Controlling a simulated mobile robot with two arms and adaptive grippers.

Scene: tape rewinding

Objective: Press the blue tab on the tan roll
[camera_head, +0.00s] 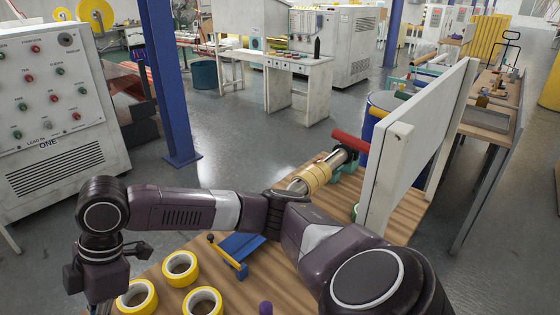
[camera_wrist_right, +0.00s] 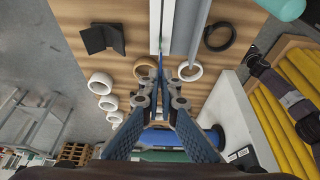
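The tan roll (camera_head: 312,180) sits on a shiny metal spindle behind my arm links in the head view. I cannot make out a blue tab on it. My right gripper (camera_wrist_right: 162,88) points away from the camera in the right wrist view, over the wooden table. Its fingers come close together at the tips, and I cannot tell whether a gap is left or anything is held. I see no contact with the tan roll. In the head view a dark wrist hangs at the left edge of the table; no left gripper fingers can be made out.
Yellow tape rolls (camera_head: 181,268) and a blue holder (camera_head: 240,250) lie on the wooden table (camera_head: 405,217). A red cylinder (camera_head: 351,140) is beyond the tan roll. A tall white panel (camera_head: 415,145) stands along the right. Pale rings (camera_wrist_right: 147,68) and a dark ring (camera_wrist_right: 219,36) show in the wrist view.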

